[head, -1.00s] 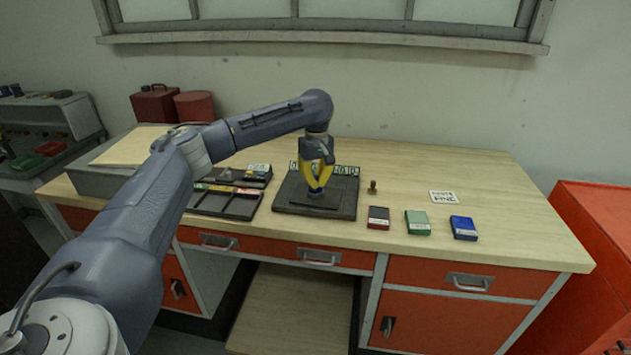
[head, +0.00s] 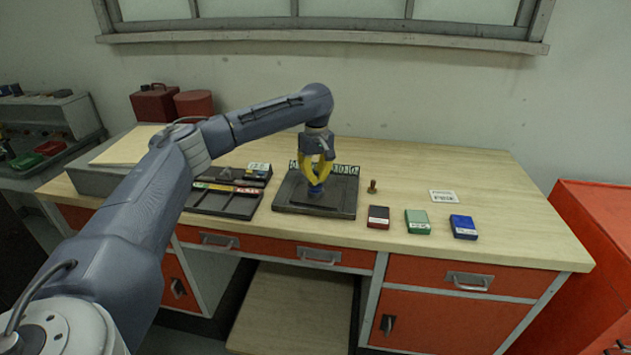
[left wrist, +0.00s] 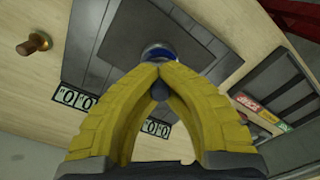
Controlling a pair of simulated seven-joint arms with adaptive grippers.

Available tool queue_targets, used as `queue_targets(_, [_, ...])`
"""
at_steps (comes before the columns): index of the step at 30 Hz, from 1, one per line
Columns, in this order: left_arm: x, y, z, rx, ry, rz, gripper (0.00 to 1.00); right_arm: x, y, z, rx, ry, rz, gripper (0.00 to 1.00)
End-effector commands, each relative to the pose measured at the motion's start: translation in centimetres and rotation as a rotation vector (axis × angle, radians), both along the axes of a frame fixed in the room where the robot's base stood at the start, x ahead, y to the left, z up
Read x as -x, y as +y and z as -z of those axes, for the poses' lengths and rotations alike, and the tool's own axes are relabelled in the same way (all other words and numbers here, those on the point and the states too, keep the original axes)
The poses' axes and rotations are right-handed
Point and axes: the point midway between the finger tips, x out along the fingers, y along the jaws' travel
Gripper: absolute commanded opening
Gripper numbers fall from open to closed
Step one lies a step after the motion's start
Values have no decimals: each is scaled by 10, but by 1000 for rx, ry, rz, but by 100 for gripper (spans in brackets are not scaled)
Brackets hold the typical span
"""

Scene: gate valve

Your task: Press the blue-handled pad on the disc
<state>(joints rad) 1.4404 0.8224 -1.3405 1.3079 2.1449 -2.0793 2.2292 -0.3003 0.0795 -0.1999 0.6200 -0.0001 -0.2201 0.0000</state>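My left gripper (head: 317,182) has yellow fingers pointing down over the dark square board (head: 284,204) on the bench. Its fingertips are closed around a small blue-handled pad (head: 316,190). In the left wrist view the fingers (left wrist: 160,72) meet at the blue handle (left wrist: 159,53), with a pale round rim at its far end. The pad is over the board's darker middle panel; I cannot tell whether it touches it. I cannot make out a separate disc; the gripper and pad may hide it. My right gripper is not in view.
A small brown stamp (head: 372,187) stands right of the board. Red (head: 378,217), green (head: 417,222) and blue (head: 463,227) boxes lie at the front right, near a white card (head: 443,196). Number plates (head: 346,169) line the board's back. A dark tray (head: 222,204) is left.

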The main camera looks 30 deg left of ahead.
Motion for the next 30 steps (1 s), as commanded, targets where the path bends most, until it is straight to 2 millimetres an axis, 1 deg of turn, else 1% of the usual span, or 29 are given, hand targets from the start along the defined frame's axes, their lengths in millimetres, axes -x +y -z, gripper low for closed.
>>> queue_targets(3, [0,0,-10,1,-3,-1,0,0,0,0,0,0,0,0])
queue_targets(21, [-1,0,-49,1,-3,-1,0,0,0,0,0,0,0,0])
queue_targets(30, [0,0,-57,1,-2,-1,0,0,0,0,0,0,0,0])
